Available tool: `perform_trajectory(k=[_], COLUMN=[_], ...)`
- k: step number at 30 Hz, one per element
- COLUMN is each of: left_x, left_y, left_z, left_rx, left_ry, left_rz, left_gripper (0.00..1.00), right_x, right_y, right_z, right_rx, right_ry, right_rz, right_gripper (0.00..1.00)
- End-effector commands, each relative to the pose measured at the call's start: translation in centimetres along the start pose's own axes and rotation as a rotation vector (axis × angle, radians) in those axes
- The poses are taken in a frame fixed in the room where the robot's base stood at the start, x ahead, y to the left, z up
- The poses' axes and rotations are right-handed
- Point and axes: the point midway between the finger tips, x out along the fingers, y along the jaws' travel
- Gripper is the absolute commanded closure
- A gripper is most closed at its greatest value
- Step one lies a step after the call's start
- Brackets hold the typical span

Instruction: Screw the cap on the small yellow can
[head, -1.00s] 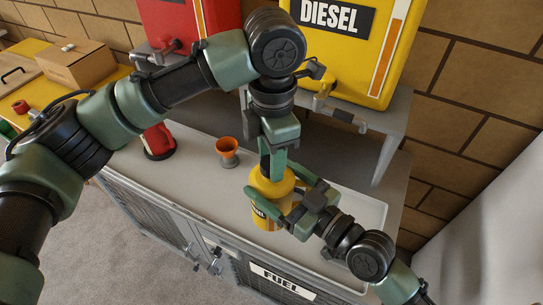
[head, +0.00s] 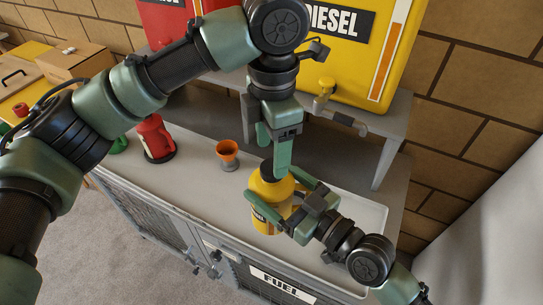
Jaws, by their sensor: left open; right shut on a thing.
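The small yellow can (head: 262,194) stands upright on the grey bench top. My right gripper (head: 284,197) is shut on its body from the right, and its fingers hide part of the can. A black cap (head: 270,171) sits on the can's top; I cannot tell how tight it is. My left gripper (head: 273,151) is open and points down just above the cap. One finger comes down close to the cap's back edge, and I cannot tell whether it touches.
An orange funnel (head: 227,152) and a red can (head: 154,138) stand to the left on the bench. The yellow diesel tank (head: 358,60) and its tap (head: 341,118) are behind my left gripper.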

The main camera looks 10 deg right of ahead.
Motion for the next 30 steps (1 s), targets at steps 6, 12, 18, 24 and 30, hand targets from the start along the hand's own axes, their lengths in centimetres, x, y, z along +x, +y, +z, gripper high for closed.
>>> perform_trajectory(k=[6, 12, 18, 24, 30], left_x=[-0.9, -0.9, -1.1, -1.6, -2.0], left_y=[-0.1, -0.1, 0.0, -0.1, -0.1], left_z=[0.0, 0.0, 0.0, 0.1, 0.2], left_rx=[0.001, -0.010, -0.217, -0.677, -1.174], left_ry=[0.001, 0.001, 0.002, 0.002, 0.002], left_rz=[-0.001, -0.001, 0.002, 0.005, 0.006], left_gripper=[0.37, 0.41, 0.41, 0.41, 0.41], right_x=[0.0, 0.0, 0.0, 0.0, 0.0], right_y=[0.1, 0.1, 0.1, 0.1, 0.1], right_z=[-0.4, -0.4, -0.4, -0.4, -0.4], right_rx=[-0.001, -0.001, -0.001, -0.001, -0.001], right_ry=[0.009, 0.009, 0.009, 0.009, 0.009], right_rz=[0.002, 0.002, 0.002, 0.002, 0.002], right_gripper=[1.00, 1.00, 1.00, 1.00, 1.00])
